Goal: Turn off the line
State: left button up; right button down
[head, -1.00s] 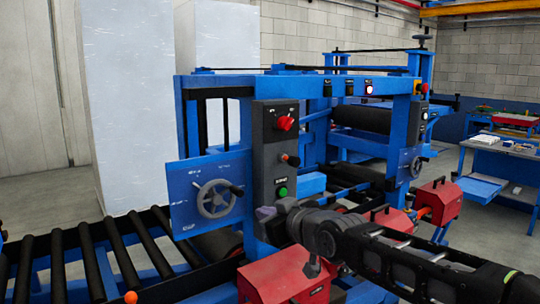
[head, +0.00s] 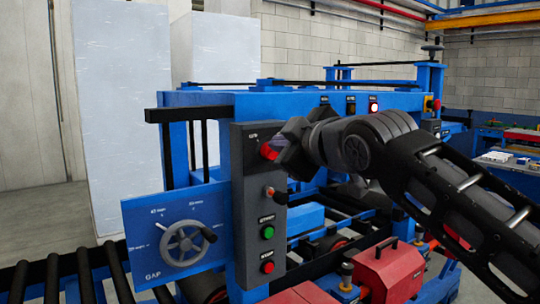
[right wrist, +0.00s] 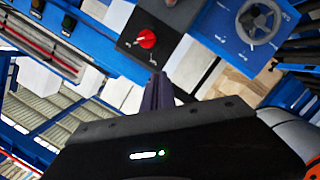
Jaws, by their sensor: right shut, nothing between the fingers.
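The grey control panel (head: 253,210) stands upright on the blue machine frame. At its top is a red rotary switch (head: 268,151), partly covered by my right gripper (head: 278,156). The switch also shows in the right wrist view (right wrist: 146,39), just beyond the fingertips. Below it are a small lever with a red tip (head: 272,192), a green button (head: 267,232) and a red button (head: 267,267). My right gripper is shut and empty, close to the switch; I cannot tell whether they touch. My left gripper is not in view.
A blue plate with a grey handwheel (head: 184,244) is left of the panel. Black rollers (head: 52,280) run at lower left. A red box with a handle (head: 390,270) sits low at right. Tall white panel stacks (head: 125,110) stand behind.

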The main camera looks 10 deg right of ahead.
jog(key=shift+a+r, duration=0.1)
jog(key=p, duration=0.3)
send_near(270, 156)
jog(key=w+a+r, duration=0.2)
jog(key=w+a, duration=0.3)
jog(key=shift+w+d+f+p, duration=0.15)
jog(key=shift+w+d+f, duration=0.2)
jog(key=shift+d+f, duration=0.25)
jog(key=shift+w+d+f+p, duration=0.15)
jog(key=shift+w+d+f, duration=0.15)
jog(key=shift+d+f, duration=0.3)
jog(key=shift+w+a+f, duration=0.1)
jog(key=shift+f, duration=0.1)
jog(key=shift+f+b, duration=0.1)
jog(key=shift+b, duration=0.25)
